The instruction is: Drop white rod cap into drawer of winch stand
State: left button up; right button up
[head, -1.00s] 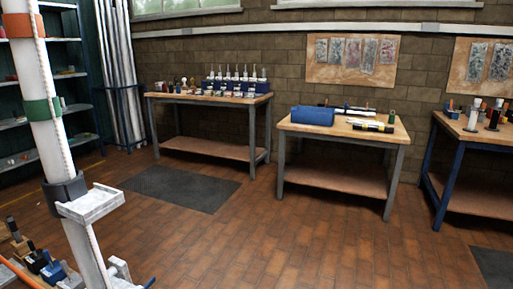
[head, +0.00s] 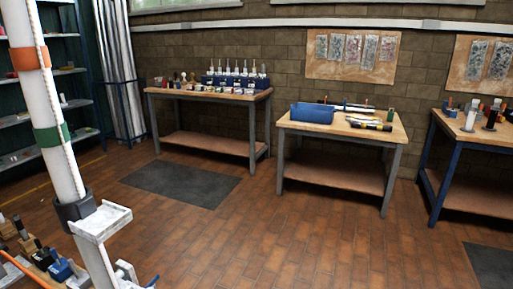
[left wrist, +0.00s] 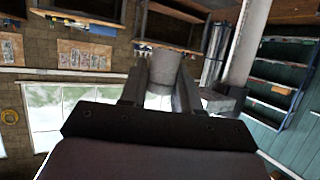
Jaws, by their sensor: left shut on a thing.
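The white rod cap (left wrist: 163,72) is a pale cylinder, shaded grey, between the two fingers of my left gripper (left wrist: 160,85) in the left wrist view. The fingers are shut on its sides. Neither gripper shows in the head view. A white mast (head: 45,100) with orange, green and dark bands stands at the left of the head view. A white tray-like bracket (head: 103,220) sticks out from its lower part. I cannot tell surely whether this is the winch stand's drawer. In the left wrist view the mast (left wrist: 248,45) is right of the cap, with a grey box-like part (left wrist: 215,100).
A bench with a blue bin (head: 312,113) and rods stands at back centre. Another bench (head: 210,93) with bottles is left of it, and a blue-legged one (head: 437,170) is right. Tools (head: 40,262) crowd the lower left. Brick floor (head: 280,240) is clear.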

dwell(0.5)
pick_arm(q)
jog(key=s+d+r+m+g+h, duration=0.1)
jog(key=d+r+m+g+h, duration=0.1)
jog(key=d+r+m+h, duration=0.4)
jog(key=s+d+r+m+g+h, duration=0.1)
jog(key=d+r+m+h, duration=0.15)
jog(key=d, duration=0.65)
jog(key=shift+w+d+f+m+g+h, duration=0.3)
jog(key=shift+d+f+m+g+h, duration=0.35)
jog(key=shift+m+g, duration=0.1)
jog(key=shift+w+d+f+m+g+h, duration=0.25)
jog(key=shift+d+f+m+g+h, duration=0.3)
jog(key=shift+d+f+g, duration=0.2)
jog(key=shift+w+d+f+m+g+h, duration=0.3)
jog(key=shift+d+f+m+g+h, duration=0.3)
jog(key=shift+m+g, duration=0.2)
jog(key=shift+s+a+m+g+h, duration=0.25)
jog(key=shift+a+m+g+h, duration=0.15)
jog(key=shift+a+m+g, duration=0.65)
jog(key=shift+s+a+m+g+h, duration=0.2)
jog(key=shift+a+m+g+h, duration=0.3)
jog(key=shift+m+g, duration=0.85)
jog(key=shift+a, duration=0.1)
